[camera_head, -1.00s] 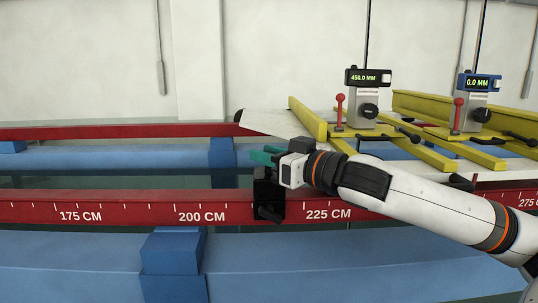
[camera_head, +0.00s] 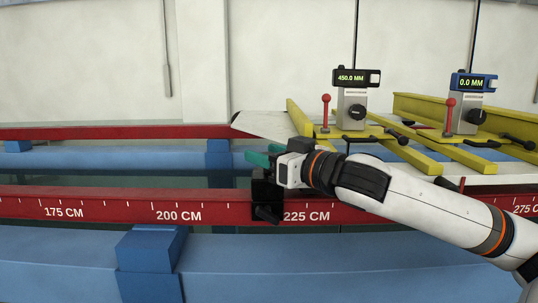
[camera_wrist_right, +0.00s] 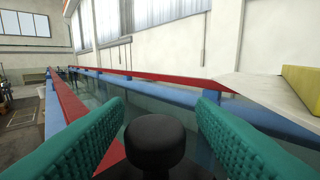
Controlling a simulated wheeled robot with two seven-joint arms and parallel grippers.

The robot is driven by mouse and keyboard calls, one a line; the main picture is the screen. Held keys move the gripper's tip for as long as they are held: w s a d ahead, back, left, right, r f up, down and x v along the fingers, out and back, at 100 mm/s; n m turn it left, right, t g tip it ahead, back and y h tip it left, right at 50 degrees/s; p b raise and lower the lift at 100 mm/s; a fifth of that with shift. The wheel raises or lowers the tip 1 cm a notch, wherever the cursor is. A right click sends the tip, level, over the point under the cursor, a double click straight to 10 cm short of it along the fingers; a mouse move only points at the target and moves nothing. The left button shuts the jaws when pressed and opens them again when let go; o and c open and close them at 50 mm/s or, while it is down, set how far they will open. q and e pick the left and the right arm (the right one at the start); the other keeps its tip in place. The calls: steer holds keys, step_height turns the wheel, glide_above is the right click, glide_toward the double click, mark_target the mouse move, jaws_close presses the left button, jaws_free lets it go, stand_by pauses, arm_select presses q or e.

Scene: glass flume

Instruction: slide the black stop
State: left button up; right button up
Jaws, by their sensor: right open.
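The black stop (camera_head: 266,200) sits on the near red rail, a little left of the 225 CM mark. A lever or knob sticks out low on its front. My right gripper (camera_head: 262,158) is at the top of the stop, its teal fingers pointing left along the rail. In the right wrist view its two teal fingers (camera_wrist_right: 160,125) stand apart, open, with a round black knob (camera_wrist_right: 155,140) between them. A gap shows between the knob and each finger. My left gripper is not in view.
The near red rail (camera_head: 110,208) runs left, clear of other fittings, above a blue beam (camera_head: 60,260). A yellow frame (camera_head: 410,155) with two gauges, reading 450.0 MM (camera_head: 352,78) and 0.0 MM (camera_head: 470,83), stands at right. A pale sloping plate (camera_head: 265,124) lies behind the gripper.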

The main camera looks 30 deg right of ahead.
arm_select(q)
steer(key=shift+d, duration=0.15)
arm_select(e)
steer(key=shift+r, duration=0.2)
step_height(320, 180, up, 9)
steer(key=shift+r, duration=0.3)
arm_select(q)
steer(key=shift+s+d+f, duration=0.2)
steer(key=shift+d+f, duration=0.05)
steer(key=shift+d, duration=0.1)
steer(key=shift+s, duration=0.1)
